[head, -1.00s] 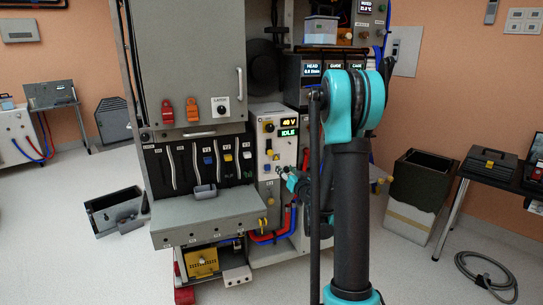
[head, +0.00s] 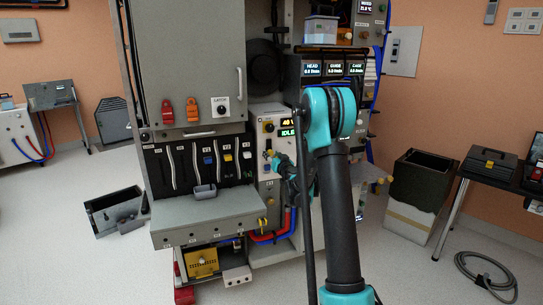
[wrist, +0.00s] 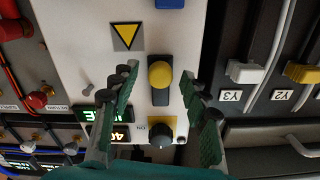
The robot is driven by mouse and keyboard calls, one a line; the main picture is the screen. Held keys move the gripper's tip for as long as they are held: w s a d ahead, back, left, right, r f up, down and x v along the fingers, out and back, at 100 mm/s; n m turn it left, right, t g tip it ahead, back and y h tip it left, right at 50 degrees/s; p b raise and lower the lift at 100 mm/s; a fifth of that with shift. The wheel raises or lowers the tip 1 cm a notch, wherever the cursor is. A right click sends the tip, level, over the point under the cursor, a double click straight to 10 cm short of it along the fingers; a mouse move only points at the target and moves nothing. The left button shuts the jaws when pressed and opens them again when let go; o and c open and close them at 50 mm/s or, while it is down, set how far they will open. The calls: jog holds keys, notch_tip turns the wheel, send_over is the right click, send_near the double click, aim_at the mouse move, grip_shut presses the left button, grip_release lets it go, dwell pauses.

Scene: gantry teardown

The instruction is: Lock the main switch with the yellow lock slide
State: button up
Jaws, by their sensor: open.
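The yellow lock slide (wrist: 161,74) is a round yellow knob on a dark vertical slot in the light panel, in the wrist view. The main switch (wrist: 162,134) is a black rotary knob with a yellow plate and "ON" label, below the slide in that view. In the head view the switch (head: 268,127) is small, on the upper part of the panel. My gripper (wrist: 159,77) is open, with one finger on each side of the yellow knob. I cannot tell whether they touch it. In the head view my gripper (head: 275,160) is in front of the panel, partly hiding the slide.
A yellow warning triangle (wrist: 126,36) and a blue part (wrist: 170,3) are on the panel. Lit displays (wrist: 105,125) sit beside the switch. White (wrist: 243,72) and yellow (wrist: 301,72) slot handles stand to the right. Red fittings (wrist: 40,98) are at left.

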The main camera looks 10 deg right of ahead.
jog(key=shift+w+a, duration=0.1)
jog(key=shift+w, duration=0.3)
grip_shut()
